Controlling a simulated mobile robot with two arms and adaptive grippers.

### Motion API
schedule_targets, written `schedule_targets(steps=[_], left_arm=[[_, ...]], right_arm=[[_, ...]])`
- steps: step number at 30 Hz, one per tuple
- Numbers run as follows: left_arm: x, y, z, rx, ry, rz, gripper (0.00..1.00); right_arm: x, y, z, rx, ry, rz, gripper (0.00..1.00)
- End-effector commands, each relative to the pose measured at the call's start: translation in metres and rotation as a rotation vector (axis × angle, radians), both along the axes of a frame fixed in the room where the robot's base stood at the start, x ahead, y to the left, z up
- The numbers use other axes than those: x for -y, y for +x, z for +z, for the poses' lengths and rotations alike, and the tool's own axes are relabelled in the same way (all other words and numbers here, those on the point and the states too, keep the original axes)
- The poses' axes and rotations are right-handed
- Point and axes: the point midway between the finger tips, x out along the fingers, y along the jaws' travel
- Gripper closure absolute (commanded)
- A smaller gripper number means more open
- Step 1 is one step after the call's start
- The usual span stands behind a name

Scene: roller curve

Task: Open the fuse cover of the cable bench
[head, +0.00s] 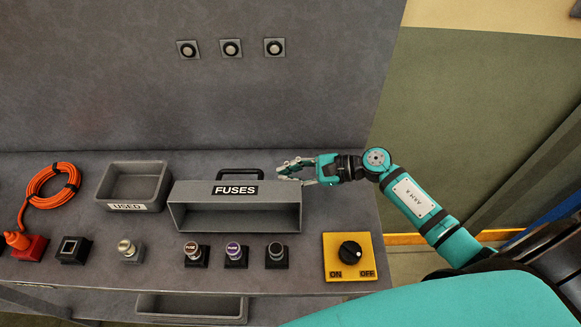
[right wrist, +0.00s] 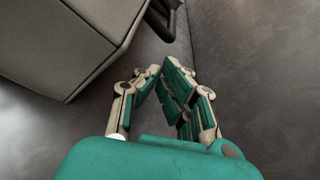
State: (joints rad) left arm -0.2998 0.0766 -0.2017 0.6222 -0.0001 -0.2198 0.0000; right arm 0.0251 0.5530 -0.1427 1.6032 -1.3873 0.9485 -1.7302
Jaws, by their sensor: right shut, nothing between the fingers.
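The grey fuse cover (head: 290,206), labelled FUSES, is in the middle of the bench in the head view. Its hollow side faces the front, and the fuse posts in front of it are uncovered. Its black handle (head: 240,172) is at the back edge. My right gripper (head: 284,171) is shut and empty at the cover's back right corner, to the right of the handle, fingers pointing left. In the right wrist view the shut fingers (right wrist: 170,72) are beside the cover (right wrist: 60,40), with part of the handle (right wrist: 165,14) above. I cannot tell whether they touch it. My left gripper is not in view.
Several posts, including a fuse (head: 194,250) and a purple-topped one (head: 235,250), line the front. A USED tray (head: 108,184) and an orange cable (head: 47,180) are at left. A yellow ON/OFF switch (head: 336,268) is at right. Bench behind the cover looks clear.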

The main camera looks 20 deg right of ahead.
Motion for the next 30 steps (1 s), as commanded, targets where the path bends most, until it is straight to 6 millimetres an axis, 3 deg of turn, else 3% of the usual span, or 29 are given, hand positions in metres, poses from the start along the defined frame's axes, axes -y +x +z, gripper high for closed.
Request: schedule_targets(steps=[4,10,15,23,30], left_arm=[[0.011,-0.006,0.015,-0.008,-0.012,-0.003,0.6],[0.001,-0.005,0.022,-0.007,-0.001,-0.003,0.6],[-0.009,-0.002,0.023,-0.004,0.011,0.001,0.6],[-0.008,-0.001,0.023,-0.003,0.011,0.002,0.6],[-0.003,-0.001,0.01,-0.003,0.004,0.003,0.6]], right_arm=[[-0.024,0.014,-0.003,0.0,0.006,-0.001,1.0],[-0.043,0.025,-0.013,0.0,0.002,-0.001,1.0],[-0.049,0.027,-0.017,0.001,0.0,0.001,1.0],[-0.048,0.027,-0.017,0.001,0.0,0.0,1.0],[-0.05,0.021,-0.001,0.031,-0.015,0.003,1.0]])
